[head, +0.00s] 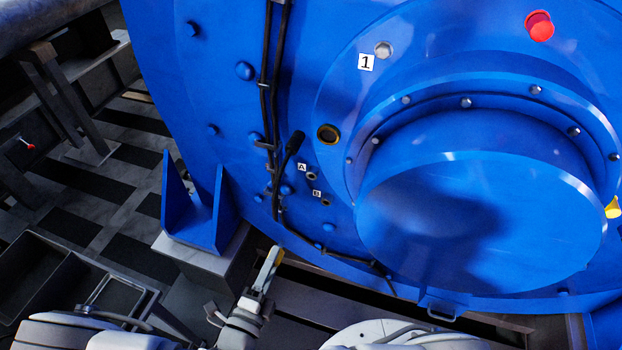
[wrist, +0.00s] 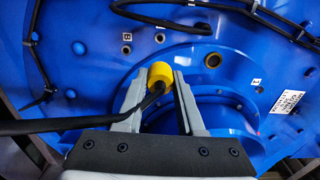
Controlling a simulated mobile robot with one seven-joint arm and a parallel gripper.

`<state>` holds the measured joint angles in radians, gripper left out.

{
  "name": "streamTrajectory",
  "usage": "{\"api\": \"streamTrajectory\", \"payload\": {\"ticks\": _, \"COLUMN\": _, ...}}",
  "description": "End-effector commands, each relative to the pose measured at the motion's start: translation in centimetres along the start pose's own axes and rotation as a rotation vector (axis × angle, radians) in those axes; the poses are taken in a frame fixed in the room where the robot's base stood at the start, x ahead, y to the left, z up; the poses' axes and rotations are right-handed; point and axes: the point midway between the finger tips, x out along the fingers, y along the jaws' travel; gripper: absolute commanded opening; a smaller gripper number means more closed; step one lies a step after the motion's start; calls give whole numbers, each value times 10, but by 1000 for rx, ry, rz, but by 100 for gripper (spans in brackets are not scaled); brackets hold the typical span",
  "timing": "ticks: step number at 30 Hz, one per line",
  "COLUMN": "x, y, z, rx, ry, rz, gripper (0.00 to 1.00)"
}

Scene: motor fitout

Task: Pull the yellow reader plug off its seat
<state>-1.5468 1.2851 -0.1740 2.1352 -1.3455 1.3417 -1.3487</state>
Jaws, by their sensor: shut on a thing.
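The yellow reader plug (wrist: 159,74) is between the fingertips of my gripper (wrist: 159,86) in the wrist view, with a black cable (wrist: 60,126) running from it to the left. My gripper is shut on it. In the head view my gripper (head: 268,268) is low in the middle, in front of the blue motor's lower edge, and a bit of yellow shows at its tip. The plug appears clear of the motor face. Sockets marked A (head: 311,169) and B (head: 326,202) show on the motor face, as does an empty brass-ringed hole (head: 328,134).
The blue motor (head: 480,210) fills most of the head view. A black connector (head: 297,140) with cable hangs near socket A. A red knob (head: 540,25) sits at upper right, a yellow part (head: 613,207) at the right edge. A dark tray (head: 60,270) stands at lower left.

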Motion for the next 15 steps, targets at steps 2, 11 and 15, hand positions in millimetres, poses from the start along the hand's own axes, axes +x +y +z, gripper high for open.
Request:
{"api": "streamTrajectory", "payload": {"ticks": 2, "x": -9, "y": 0, "z": 0, "rx": 1, "ry": -1, "rz": 1, "gripper": 0}}
{"api": "streamTrajectory", "payload": {"ticks": 11, "x": -39, "y": 0, "z": 1, "rx": 2, "ry": -1, "rz": 1, "gripper": 0}}
{"api": "streamTrajectory", "payload": {"ticks": 15, "x": -48, "y": 0, "z": 0, "rx": 1, "ry": 0, "rz": 0, "gripper": 0}}
